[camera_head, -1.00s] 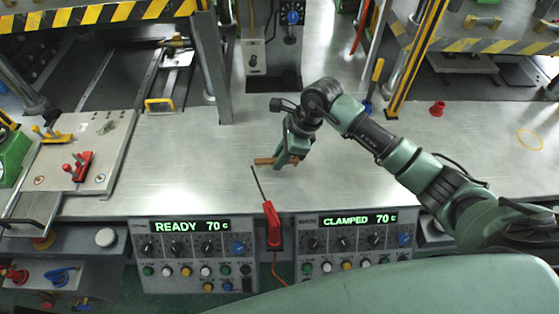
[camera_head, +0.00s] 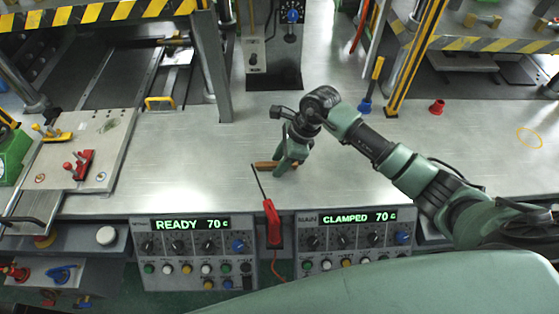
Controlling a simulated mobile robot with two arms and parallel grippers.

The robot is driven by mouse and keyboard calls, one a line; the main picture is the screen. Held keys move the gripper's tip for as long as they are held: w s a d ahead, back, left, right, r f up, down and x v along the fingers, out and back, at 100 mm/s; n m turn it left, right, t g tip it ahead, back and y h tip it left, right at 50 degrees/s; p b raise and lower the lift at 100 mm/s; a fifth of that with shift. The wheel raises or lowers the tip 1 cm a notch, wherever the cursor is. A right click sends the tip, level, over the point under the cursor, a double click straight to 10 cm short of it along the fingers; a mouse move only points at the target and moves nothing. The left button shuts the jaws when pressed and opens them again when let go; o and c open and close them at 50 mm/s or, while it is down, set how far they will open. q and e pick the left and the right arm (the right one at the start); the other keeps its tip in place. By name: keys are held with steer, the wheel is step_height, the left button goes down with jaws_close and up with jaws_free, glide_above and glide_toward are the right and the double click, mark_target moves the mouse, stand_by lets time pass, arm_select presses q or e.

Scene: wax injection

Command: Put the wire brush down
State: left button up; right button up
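The wire brush (camera_head: 264,165) shows as a brown wooden handle, low at the bench top. My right gripper (camera_head: 284,168) is over the brush, with its fingers around the handle and pointing down. The fingers hide part of the brush, and its bristles cannot be made out. Whether the fingers press on the handle is too small to tell. My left gripper is not in view.
A red-handled tool (camera_head: 271,222) with a thin dark rod stands in front of the brush. A blue-based tool with a yellow handle (camera_head: 376,72) and a red cup (camera_head: 437,107) are at the right. A mould plate (camera_head: 112,140) lies at the left. The mid-left bench (camera_head: 185,160) is clear.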

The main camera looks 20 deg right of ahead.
steer(key=shift+d+r, duration=0.2)
steer(key=shift+r, duration=0.2)
steer(key=b+v, duration=0.2)
steer(key=v, duration=0.9)
steer(key=shift+r+b, duration=0.2)
steer(key=shift+b, duration=0.15)
steer(key=shift+s+f, duration=0.15)
